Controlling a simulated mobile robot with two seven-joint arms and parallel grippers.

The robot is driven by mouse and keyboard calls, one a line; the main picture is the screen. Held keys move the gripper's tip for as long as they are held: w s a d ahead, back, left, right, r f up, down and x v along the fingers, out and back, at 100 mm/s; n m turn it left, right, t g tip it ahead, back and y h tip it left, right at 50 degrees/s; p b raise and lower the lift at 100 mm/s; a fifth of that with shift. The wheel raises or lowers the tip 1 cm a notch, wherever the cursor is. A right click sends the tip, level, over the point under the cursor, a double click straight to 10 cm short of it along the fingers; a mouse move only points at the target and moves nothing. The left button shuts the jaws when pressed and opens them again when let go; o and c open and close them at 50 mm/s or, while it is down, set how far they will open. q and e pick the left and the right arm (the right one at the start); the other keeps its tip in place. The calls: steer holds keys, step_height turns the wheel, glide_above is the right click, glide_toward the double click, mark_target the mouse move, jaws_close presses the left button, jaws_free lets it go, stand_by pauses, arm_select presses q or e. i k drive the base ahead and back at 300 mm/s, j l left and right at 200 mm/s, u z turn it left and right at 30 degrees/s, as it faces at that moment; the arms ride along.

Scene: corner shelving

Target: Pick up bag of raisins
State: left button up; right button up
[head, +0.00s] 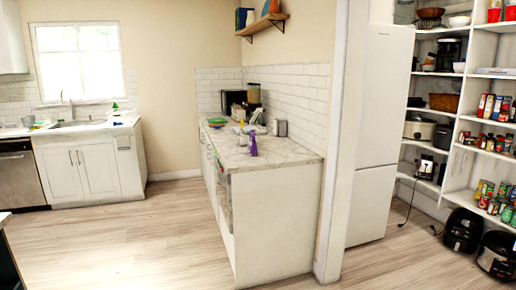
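I cannot make out a bag of raisins in the head view. The corner shelving (465,122) at the right holds several small boxes, jars and cans, too small to identify. A row of packets and jars (497,108) stands on a middle shelf, and more cans and packets (497,197) stand on a lower one. Neither of my grippers is in view.
A white fridge (382,130) stands left of the shelving. A counter (265,145) with several items juts into the middle. Black appliances (463,230) sit on the floor below the shelves. The wooden floor (130,245) is clear at the left and in front.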

mark_target(253, 146)
steer(key=i+z, duration=0.1)
steer(key=i, duration=0.4)
steer(key=i+j+z, duration=0.15)
steer(key=i, duration=0.35)
steer(key=i+j+z, duration=0.1)
steer(key=i, duration=0.4)
